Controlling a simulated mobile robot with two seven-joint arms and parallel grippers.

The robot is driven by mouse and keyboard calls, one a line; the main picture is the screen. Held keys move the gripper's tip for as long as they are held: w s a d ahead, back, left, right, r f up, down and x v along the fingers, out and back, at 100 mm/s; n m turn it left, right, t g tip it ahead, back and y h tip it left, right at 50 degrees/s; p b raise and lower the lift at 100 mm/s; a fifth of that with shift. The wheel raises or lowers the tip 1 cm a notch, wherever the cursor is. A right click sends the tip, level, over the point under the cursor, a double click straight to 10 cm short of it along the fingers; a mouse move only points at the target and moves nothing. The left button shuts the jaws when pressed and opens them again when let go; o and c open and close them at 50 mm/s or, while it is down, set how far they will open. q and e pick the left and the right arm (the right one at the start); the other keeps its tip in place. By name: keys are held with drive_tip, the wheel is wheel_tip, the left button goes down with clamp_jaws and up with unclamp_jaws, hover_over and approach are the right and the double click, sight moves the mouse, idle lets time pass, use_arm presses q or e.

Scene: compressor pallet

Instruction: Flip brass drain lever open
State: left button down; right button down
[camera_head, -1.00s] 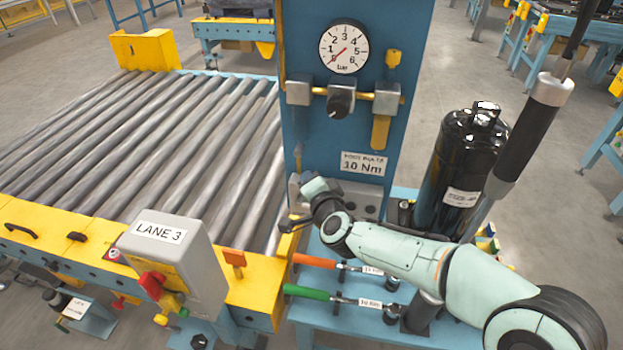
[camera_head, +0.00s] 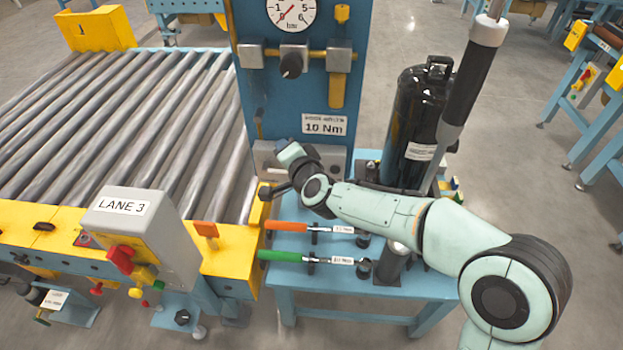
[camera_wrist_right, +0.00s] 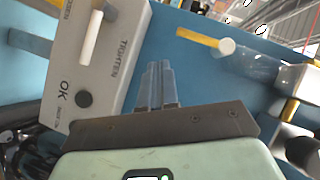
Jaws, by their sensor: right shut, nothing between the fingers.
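A brass lever (camera_head: 337,90) hangs straight down below the right grey block on the blue panel in the head view. In the right wrist view a brass bar with a pale round end (camera_wrist_right: 200,39) shows near the top; I cannot tell if it is the same lever. The left gripper is not in view.
A grey box marked TIGHTEN and OK (camera_wrist_right: 95,60) stands close left of the fingers. The panel carries a gauge (camera_head: 291,12) and a black knob (camera_head: 292,62). A black cylinder (camera_head: 412,130) stands right. Orange (camera_head: 287,226) and green-handled (camera_head: 283,256) wrenches lie below my arm.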

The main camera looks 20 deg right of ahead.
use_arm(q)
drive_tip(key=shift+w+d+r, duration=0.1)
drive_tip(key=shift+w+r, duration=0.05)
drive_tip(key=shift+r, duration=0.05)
use_arm(e)
drive_tip(key=s, duration=1)
drive_tip(key=shift+s+d, duration=0.15)
drive_tip(key=shift+d, duration=0.25)
